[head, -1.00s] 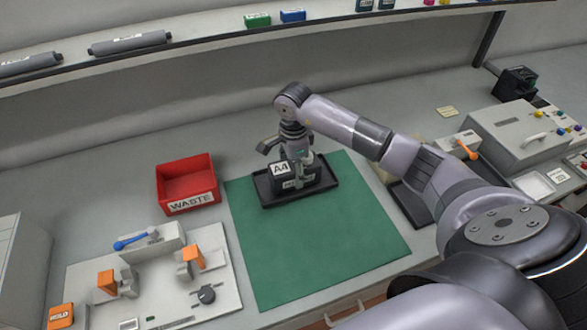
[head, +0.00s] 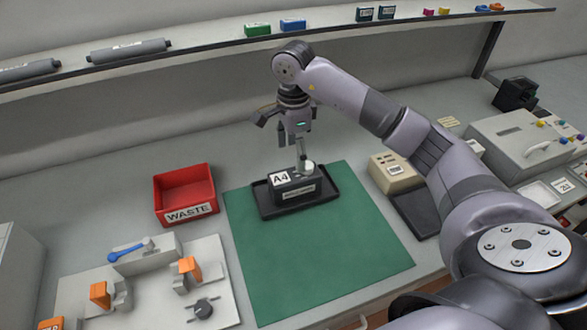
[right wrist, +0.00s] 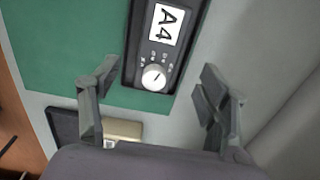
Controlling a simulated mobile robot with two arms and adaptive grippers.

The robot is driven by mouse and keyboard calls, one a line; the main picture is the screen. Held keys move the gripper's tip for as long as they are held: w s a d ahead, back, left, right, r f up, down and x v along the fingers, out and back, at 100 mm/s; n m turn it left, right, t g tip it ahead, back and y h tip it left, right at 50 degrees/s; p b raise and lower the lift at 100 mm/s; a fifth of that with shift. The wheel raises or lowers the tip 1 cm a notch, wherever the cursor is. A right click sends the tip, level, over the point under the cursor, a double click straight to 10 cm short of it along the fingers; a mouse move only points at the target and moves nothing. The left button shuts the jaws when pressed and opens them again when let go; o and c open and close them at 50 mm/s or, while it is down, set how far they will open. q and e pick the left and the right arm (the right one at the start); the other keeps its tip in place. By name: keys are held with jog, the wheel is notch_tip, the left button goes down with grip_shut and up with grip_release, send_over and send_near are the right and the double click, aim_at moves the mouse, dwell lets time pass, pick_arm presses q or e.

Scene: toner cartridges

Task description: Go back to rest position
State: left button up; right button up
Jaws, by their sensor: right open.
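My right gripper (head: 284,140) is open and empty, above the dark cartridge unit (head: 292,188) labelled A4. That unit sits in a black tray (head: 335,190) at the far edge of the green mat (head: 310,245). In the right wrist view the open fingers (right wrist: 155,98) spread on both sides of the A4 unit (right wrist: 160,50), which has a white round knob (right wrist: 154,77). The fingers look clear of the unit. My left gripper is not in view.
A red WASTE bin (head: 186,194) stands left of the mat. A fixture board with orange clamps (head: 222,290) lies at the lower left. A beige device (head: 396,173) and a grey machine (head: 515,140) stand right. A shelf (head: 200,57) runs across the back.

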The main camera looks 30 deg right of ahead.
jog(key=shift+r, duration=0.95)
